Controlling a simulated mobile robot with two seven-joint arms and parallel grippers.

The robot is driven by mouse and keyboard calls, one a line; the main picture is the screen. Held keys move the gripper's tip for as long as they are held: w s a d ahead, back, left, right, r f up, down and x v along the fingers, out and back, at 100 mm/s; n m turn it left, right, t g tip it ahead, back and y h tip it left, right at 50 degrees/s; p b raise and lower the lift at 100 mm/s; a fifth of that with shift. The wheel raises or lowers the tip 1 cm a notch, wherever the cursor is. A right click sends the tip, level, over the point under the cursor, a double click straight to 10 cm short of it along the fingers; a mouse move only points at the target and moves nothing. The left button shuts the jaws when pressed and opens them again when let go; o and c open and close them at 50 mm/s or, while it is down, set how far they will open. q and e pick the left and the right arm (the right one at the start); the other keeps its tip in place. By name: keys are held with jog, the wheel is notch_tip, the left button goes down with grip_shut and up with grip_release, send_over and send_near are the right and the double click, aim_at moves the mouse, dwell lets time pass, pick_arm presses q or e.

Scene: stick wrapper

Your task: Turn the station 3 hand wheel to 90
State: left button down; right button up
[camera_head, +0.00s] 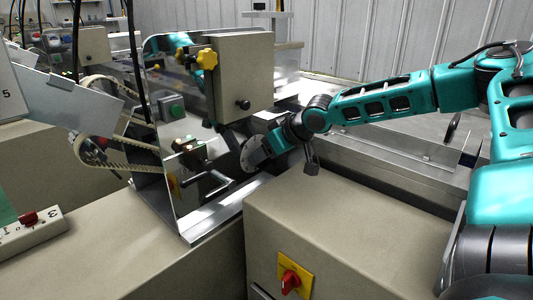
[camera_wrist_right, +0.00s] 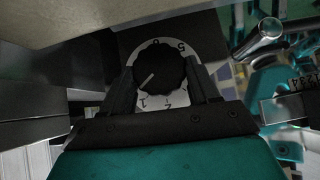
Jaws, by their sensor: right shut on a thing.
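A black round knob (camera_wrist_right: 160,65) on a pale numbered dial plate (camera_wrist_right: 185,98) shows in the right wrist view. A white line on the knob points to the lower left, near the numeral 1. No station label is readable beside it, so I cannot tell whether it is the station 3 hand wheel. My right gripper (camera_head: 262,152) reaches in from the right in the head view, beside the machine's side. In the wrist view, the fingers of my right gripper (camera_wrist_right: 165,85) are shut on the knob's two sides. My left gripper is not in view.
A beige box with a red and yellow switch (camera_head: 290,281) stands below my right arm. A metal lever (camera_wrist_right: 262,36) is near the dial.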

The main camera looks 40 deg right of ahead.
jog(key=c, duration=0.4)
pick_arm(q)
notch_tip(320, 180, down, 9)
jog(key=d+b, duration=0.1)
jog(key=b, duration=1.1)
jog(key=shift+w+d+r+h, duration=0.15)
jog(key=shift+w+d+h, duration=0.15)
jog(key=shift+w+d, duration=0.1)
pick_arm(e)
jog(key=shift+s+a+f+n+t+h, duration=0.1)
jog(key=shift+a+n+t+h, duration=0.15)
jog(key=shift+n+h, duration=0.8)
jog(key=shift+w+a+f+n+t+h, duration=0.1)
jog(key=shift+a+n+t+h, duration=0.3)
jog(key=shift+h, duration=1.2)
jog(key=shift+s+f+n+t+h, duration=0.15)
jog(key=shift+n+h, duration=0.7)
jog(key=shift+h, duration=0.5)
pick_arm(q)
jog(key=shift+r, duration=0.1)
pick_arm(e)
jog(key=o, duration=1.1)
jog(key=shift+c, duration=0.2)
